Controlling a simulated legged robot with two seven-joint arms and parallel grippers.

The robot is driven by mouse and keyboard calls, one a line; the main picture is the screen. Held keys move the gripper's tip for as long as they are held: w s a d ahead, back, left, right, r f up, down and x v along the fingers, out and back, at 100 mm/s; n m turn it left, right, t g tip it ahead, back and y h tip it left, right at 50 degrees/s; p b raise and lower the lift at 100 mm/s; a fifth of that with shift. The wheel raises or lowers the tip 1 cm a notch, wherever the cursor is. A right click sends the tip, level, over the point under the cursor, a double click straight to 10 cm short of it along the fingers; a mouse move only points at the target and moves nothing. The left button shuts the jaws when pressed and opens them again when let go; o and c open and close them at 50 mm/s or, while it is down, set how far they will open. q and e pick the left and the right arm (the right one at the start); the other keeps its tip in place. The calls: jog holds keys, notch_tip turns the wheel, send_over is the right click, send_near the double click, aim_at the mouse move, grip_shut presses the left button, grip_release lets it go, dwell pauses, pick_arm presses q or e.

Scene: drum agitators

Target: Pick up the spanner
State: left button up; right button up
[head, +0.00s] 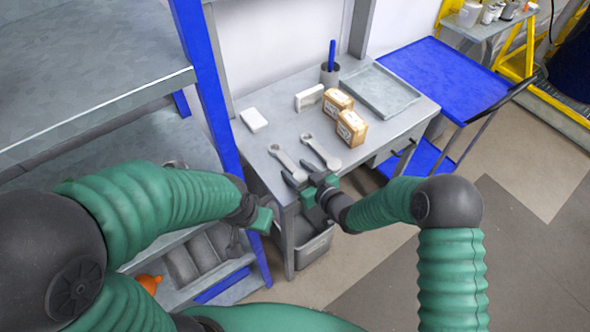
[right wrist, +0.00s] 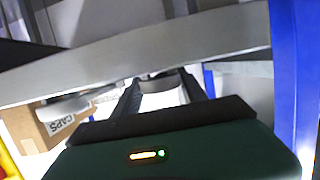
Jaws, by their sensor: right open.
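Two grey metal spanners lie side by side on the grey workbench (head: 275,120), the left spanner (head: 287,160) and the right spanner (head: 321,151). My right gripper (head: 303,184) is open at the bench's front edge, close to the near end of the left spanner. In the right wrist view its two dark fingers (right wrist: 163,92) are apart, with a rounded grey end showing between their tips. Whether they touch it I cannot tell. Another pale spanner part (right wrist: 75,106) shows left of the fingers. My left gripper (head: 263,214) hangs left of the bench front, away from both spanners; its jaws are unclear.
Two cardboard boxes (head: 351,128), a white block (head: 309,97), a grey tray (head: 380,91) and a cup (head: 330,75) stand behind the spanners. A blue post (head: 207,80) rises at the bench's left. A grey bin (head: 314,245) sits below the bench.

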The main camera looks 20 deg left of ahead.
jog(key=shift+c, duration=1.2)
jog(key=shift+s+a, duration=0.1)
jog(key=shift+a, duration=0.25)
grip_shut()
pick_arm(q)
jog(key=shift+a, duration=0.2)
pick_arm(e)
jog(key=shift+d, duration=0.1)
